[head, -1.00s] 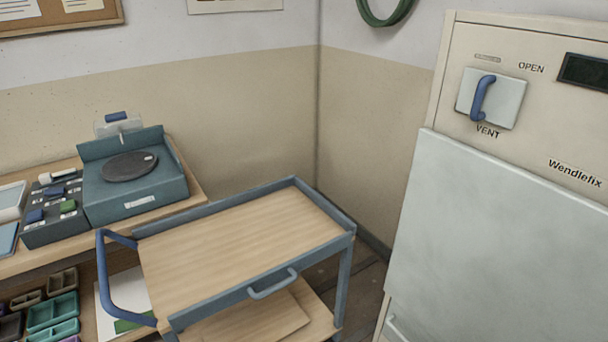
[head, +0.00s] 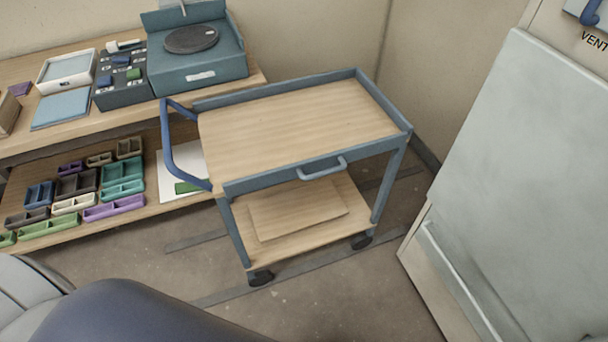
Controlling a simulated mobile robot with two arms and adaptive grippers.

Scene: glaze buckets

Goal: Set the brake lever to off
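A blue-framed cart (head: 232,188) with a wooden top and a lower shelf stands in the middle of the head view. A blue push handle (head: 170,150) is on its left end. A small grey-blue bar handle (head: 322,168) sits on its front rail; I cannot tell whether this is the brake lever. Black casters (head: 260,278) show under the near legs, and no lever marked as a brake is readable there. Neither of my grippers is in view. Part of my own body fills the bottom left.
A bench with a turntable unit (head: 197,70) and a dark switch box (head: 124,92) stands at left. Its lower shelf holds several coloured trays (head: 115,208). A large pale cabinet (head: 500,190) stands at right. The floor (head: 330,300) before the cart is clear.

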